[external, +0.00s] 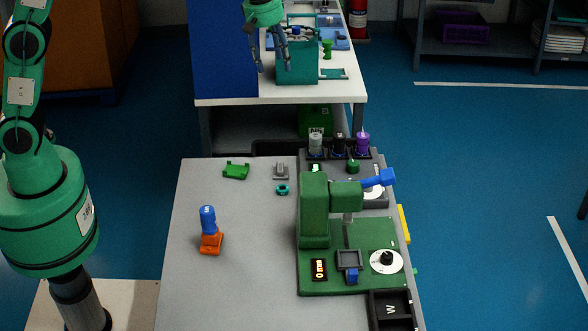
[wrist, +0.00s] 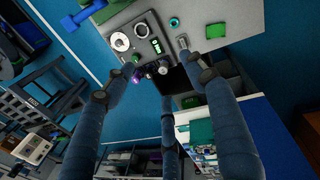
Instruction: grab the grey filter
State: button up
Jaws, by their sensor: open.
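A light grey cylinder (external: 316,143) stands upright in a dark rack at the back edge of the grey table, left of a black one and a purple one. It looks like the grey filter; a small grey block (external: 281,171) also lies on the table, so I cannot be certain. In the wrist view the grey cylinder (wrist: 163,68) shows small, beyond the fingertips. My gripper (external: 273,68) hangs high at the top of the external view, fingers pointing down, apart from the rack. In the wrist view my gripper (wrist: 160,75) has its blue-grey fingers spread, holding nothing.
A green press-like fixture (external: 314,210) stands on the table in front of the rack. A green bracket (external: 236,171), a teal ring (external: 282,189) and an orange-and-blue part (external: 210,242) lie on the left. A blue panel (external: 222,50) and white bench (external: 345,90) are behind.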

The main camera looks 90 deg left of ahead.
jog(key=w+a+f+n+g+p, duration=0.1)
jog(key=w+a+f+n+p, duration=0.1)
jog(key=w+a+f+n, duration=0.6)
jog(key=n+g+p, duration=0.1)
jog(key=n, duration=0.4)
send_over(316, 136)
notch_tip(316, 136, down, 17)
jog(key=shift+a+r+h, duration=0.1)
jog(key=shift+a+h, duration=0.2)
jog(key=shift+f, duration=4.3)
jog(key=shift+d+f, duration=0.1)
jog(key=shift+f, duration=2.5)
